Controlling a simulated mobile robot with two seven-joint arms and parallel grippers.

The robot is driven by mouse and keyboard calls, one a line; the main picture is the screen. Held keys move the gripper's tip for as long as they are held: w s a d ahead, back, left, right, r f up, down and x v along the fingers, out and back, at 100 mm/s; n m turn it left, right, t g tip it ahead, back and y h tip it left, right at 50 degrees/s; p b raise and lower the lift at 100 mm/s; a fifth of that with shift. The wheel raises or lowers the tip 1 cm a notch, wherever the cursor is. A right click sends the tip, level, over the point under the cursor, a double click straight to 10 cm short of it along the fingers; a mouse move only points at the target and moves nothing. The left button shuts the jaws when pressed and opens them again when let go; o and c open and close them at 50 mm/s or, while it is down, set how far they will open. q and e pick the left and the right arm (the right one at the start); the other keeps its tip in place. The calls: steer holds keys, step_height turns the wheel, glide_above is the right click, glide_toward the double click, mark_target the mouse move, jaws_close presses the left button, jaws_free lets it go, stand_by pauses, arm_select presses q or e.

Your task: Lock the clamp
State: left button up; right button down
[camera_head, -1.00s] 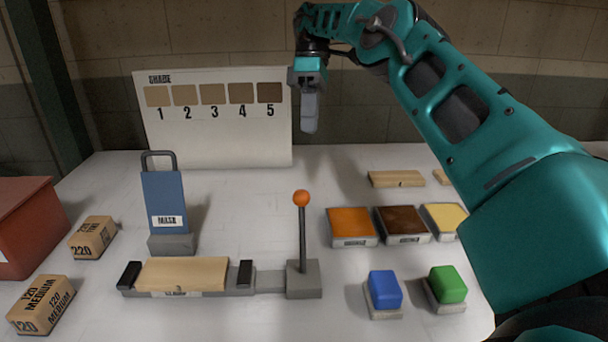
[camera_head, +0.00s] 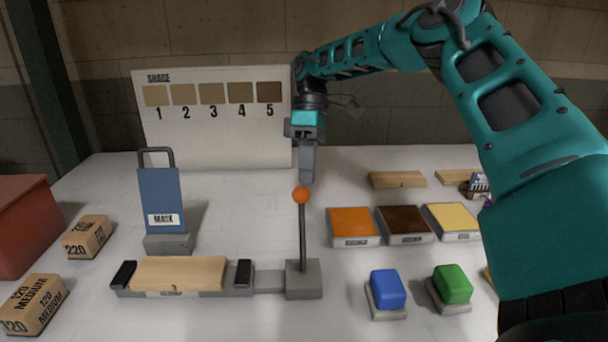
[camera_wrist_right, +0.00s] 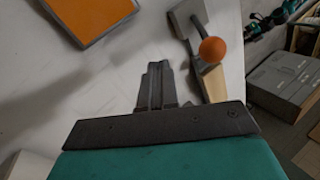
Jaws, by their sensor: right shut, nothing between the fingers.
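The clamp (camera_head: 268,282) lies along the front of the table in the head view, with a wooden board (camera_head: 180,273) between its two dark jaws. Its lever (camera_head: 302,240) stands upright at the right end, topped by an orange ball (camera_head: 301,195). My right gripper (camera_head: 307,180) points down, shut and empty, just above and behind the ball in the picture. The ball (camera_wrist_right: 213,50) also shows in the right wrist view, beyond and right of the shut fingers (camera_wrist_right: 155,75). I cannot tell whether the fingertips touch the ball. My left gripper is not in view.
A blue mask plate (camera_head: 161,200) stands behind the clamp. Orange (camera_head: 352,221), brown and yellow colour pads lie to the right, with blue (camera_head: 387,288) and green (camera_head: 452,283) blocks in front. A shade board (camera_head: 215,140) stands at the back. Sanding blocks (camera_head: 88,238) lie left.

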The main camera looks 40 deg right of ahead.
steer(key=shift+s+a+r, duration=0.3)
steer(key=shift+s+a, duration=0.25)
steer(key=shift+a, duration=0.15)
steer(key=shift+s+a+r, duration=0.25)
steer(key=shift+s+a, duration=0.25)
steer(key=shift+a, duration=0.15)
